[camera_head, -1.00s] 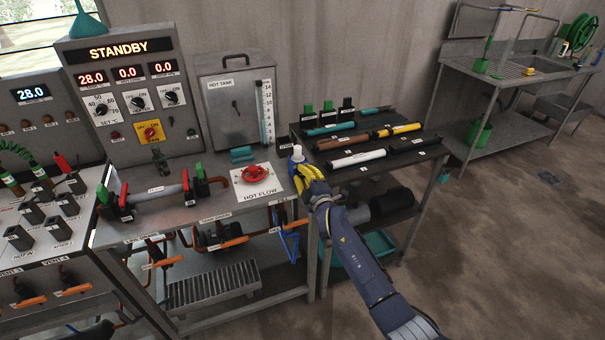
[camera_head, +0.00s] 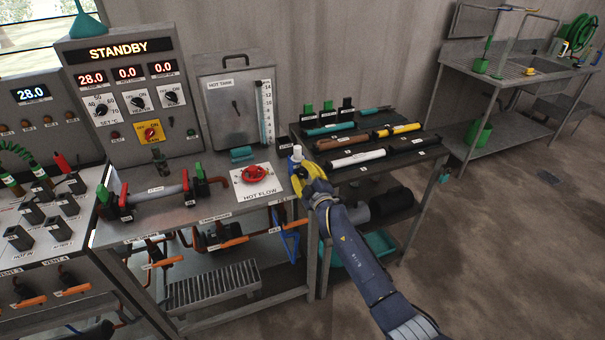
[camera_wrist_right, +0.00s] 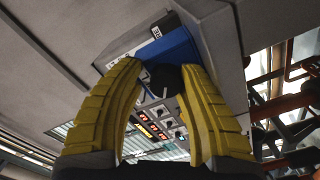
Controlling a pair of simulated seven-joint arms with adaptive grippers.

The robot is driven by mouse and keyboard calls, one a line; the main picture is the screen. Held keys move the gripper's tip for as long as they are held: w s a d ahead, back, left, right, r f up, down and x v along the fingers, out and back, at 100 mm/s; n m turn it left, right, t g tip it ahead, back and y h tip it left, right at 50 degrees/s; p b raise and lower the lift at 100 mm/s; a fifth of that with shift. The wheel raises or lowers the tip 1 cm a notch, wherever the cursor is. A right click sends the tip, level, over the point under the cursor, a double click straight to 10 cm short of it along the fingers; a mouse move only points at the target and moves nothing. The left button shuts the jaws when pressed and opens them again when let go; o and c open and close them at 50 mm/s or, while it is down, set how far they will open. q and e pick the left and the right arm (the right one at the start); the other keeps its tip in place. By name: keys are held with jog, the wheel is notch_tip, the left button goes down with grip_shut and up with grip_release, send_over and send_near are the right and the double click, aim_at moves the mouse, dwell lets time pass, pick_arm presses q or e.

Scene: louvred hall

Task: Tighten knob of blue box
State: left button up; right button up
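In the right wrist view a blue box (camera_wrist_right: 177,47) with a pale grey body beside it lies just beyond my fingertips. A dark round knob (camera_wrist_right: 163,82) shows in the gap between the fingers; I cannot tell whether they touch it. My right gripper (camera_head: 291,176) has yellow fingers, spread apart, in both views (camera_wrist_right: 158,72). In the head view it is at the right end of the metal bench, just below a small white cylinder (camera_head: 297,153). The blue box cannot be made out clearly there. My left gripper is not in view.
The bench carries a red HOT FLOW handwheel (camera_head: 255,173) and a clamped pipe (camera_head: 158,192) left of my gripper. A rack (camera_head: 375,170) of labelled tubes stands to the right. A STANDBY panel (camera_head: 120,85) is behind. The floor at right is largely clear.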

jog(key=shift+s+a+f, duration=0.25)
jog(key=shift+f, duration=0.4)
jog(key=shift+s+d+f, duration=0.1)
jog(key=shift+s+d, duration=0.05)
jog(key=shift+s, duration=0.05)
jog(key=n, duration=0.4)
jog(key=shift+d, duration=0.1)
jog(key=n, duration=0.5)
jog(key=shift+w+d+h, duration=0.1)
jog(key=shift+d+h, duration=0.1)
jog(key=shift+h, duration=0.1)
jog(key=n, duration=0.9)
jog(key=shift+d, duration=0.1)
jog(key=shift+r, duration=0.2)
jog(key=shift+w+a+r, duration=0.1)
jog(key=shift+w+a, duration=0.15)
jog(key=shift+a, duration=0.1)
